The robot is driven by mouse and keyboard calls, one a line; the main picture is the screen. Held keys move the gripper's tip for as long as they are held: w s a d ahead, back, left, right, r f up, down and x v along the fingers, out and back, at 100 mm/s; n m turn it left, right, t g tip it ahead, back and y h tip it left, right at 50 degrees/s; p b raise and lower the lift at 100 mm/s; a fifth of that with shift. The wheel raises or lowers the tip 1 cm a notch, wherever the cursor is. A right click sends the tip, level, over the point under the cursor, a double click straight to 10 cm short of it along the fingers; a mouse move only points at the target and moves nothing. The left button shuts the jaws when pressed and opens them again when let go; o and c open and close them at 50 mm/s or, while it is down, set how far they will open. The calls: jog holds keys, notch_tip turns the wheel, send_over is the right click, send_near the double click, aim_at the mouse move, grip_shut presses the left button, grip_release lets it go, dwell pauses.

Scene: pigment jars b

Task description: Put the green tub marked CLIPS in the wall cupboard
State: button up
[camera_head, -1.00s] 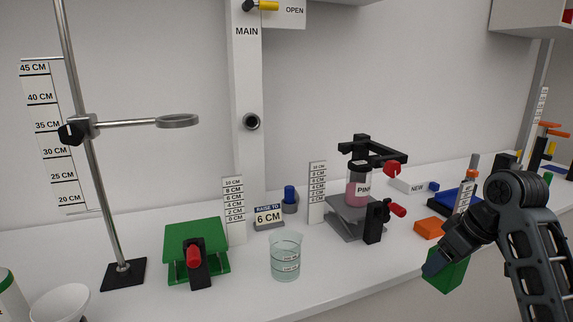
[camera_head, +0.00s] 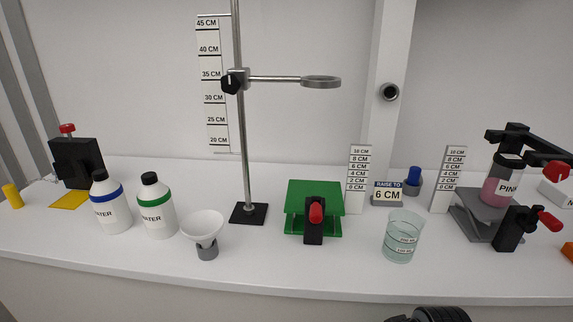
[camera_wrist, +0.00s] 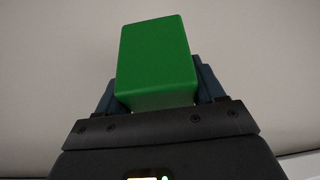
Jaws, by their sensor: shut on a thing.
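The green tub (camera_wrist: 155,55) fills the middle of the wrist view, held between the two fingers of my gripper (camera_wrist: 155,85). No CLIPS marking shows on the faces that I see. Behind the tub there is only a plain pale surface. In the head view the tub and my gripper are out of the picture; only a dark part of my arm shows at the bottom edge. The wall cupboard is not in either view now.
The white bench holds two water bottles (camera_head: 110,207), a funnel (camera_head: 203,230), a ring stand (camera_head: 248,213), a green lab jack (camera_head: 315,195), a glass beaker (camera_head: 402,238) and a grey jack (camera_head: 472,220) bearing a pink jar (camera_head: 500,182). Bare bench runs along the front edge.

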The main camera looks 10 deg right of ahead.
jog(key=w+a+f, duration=0.2)
jog(key=a+f, duration=0.1)
jog(key=a, duration=0.2)
jog(key=shift+w+a+f, duration=0.15)
jog(key=shift+a+f, duration=0.2)
notch_tip(320, 180, down, 7)
jog(key=b, duration=0.6)
jog(key=shift+r+b, duration=0.15)
jog(key=shift+b, duration=0.2)
